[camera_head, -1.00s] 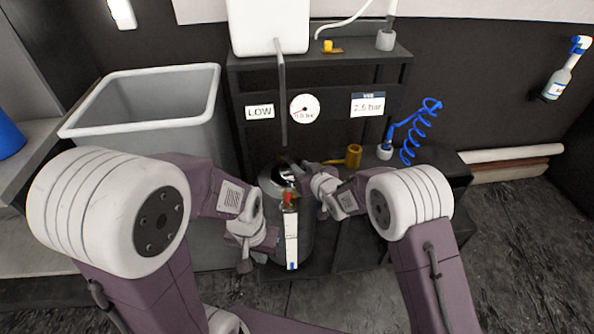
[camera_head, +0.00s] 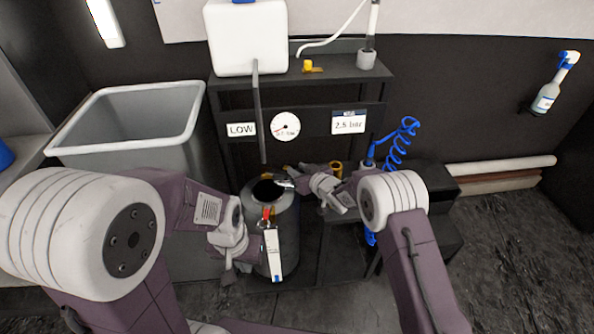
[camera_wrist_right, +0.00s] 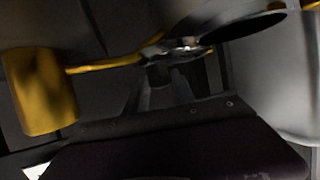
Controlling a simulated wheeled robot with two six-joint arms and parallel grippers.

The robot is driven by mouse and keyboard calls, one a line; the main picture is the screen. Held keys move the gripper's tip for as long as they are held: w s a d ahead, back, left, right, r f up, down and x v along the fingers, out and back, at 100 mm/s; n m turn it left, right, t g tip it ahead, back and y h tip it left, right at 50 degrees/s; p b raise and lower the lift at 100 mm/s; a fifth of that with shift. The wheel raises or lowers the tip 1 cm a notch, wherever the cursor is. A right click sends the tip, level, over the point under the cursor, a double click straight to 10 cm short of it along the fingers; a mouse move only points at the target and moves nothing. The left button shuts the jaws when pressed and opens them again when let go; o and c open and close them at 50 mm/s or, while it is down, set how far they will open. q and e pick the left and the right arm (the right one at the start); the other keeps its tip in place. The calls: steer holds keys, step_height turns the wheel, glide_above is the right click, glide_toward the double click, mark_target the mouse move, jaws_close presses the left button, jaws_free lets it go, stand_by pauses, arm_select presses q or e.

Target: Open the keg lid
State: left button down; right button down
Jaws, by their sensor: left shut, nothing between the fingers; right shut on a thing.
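The dark grey keg (camera_head: 289,226) stands upright below the shelf in the head view. Its top shows a dark oval mouth (camera_head: 267,190). A red-and-yellow fitting and a white strip label (camera_head: 273,255) are on its front. My right gripper (camera_head: 290,183) is at the right edge of the mouth, shut on a small silvery part, apparently of the keg lid; the hand hides most of it. The right wrist view shows this metal part (camera_wrist_right: 185,43) at the fingertips, beside a dark oval. My left gripper (camera_head: 240,264) is shut and empty at the keg's left side.
A yellow cylinder (camera_wrist_right: 40,92) with a thin rod is close to my right gripper. A grey bin (camera_head: 135,120) stands left. The rack (camera_head: 225,95) holds a white tank (camera_head: 245,40), with a dark pipe hanging above the keg. A blue coiled hose (camera_head: 403,140) hangs right.

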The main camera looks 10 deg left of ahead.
steer(key=shift+w+d, duration=0.1)
steer(key=shift+w, duration=0.1)
stand_by(0.3)
steer(key=c, duration=1.2)
jaws_free()
steer(key=shift+c, duration=0.2)
steer(key=p+v, duration=0.2)
steer(key=v, duration=0.7)
steer(key=shift+d+r, duration=0.1)
steer(key=shift+d, duration=0.05)
